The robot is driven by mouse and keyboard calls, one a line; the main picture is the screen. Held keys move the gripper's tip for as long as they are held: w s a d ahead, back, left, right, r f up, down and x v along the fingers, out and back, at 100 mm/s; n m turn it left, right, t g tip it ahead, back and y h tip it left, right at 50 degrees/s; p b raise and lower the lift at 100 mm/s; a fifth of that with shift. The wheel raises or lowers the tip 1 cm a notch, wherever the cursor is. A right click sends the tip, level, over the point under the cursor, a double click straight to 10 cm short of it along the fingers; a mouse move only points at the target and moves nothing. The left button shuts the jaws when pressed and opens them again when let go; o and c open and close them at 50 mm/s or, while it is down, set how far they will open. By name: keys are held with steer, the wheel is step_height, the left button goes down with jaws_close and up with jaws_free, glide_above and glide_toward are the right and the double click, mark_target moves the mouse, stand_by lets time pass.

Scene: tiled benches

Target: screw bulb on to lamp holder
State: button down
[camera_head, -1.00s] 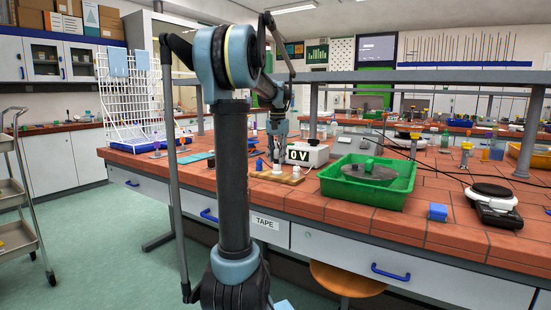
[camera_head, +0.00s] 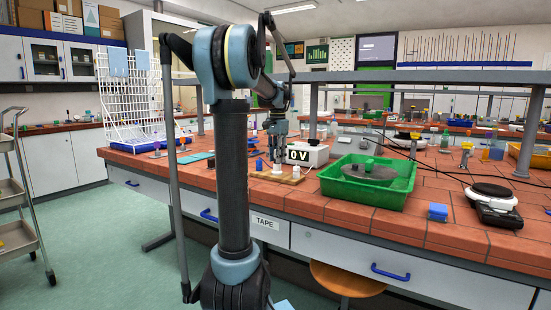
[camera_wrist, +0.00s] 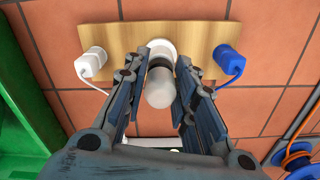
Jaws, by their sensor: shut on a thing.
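My gripper (camera_wrist: 164,56) is shut on the white bulb (camera_wrist: 158,90), one finger on each side of it. In the wrist view the bulb is over the white round lamp holder (camera_wrist: 160,46). The holder is at the middle of a wooden board (camera_wrist: 200,36) and is partly hidden by the bulb and fingers. I cannot tell whether the bulb's base is in the thread. In the head view my gripper (camera_head: 276,158) points down over the board (camera_head: 292,179) on the bench.
A white plug (camera_wrist: 92,62) and a blue plug (camera_wrist: 230,61) with cables flank the holder. In the head view a power supply (camera_head: 308,154) reading 0 V stands behind the board. A green tray (camera_head: 400,197) is to the right. A shelf rail (camera_head: 430,77) runs above the bench.

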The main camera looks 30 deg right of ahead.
steer(key=c, duration=1.2)
jaws_free()
steer(key=shift+r, duration=0.1)
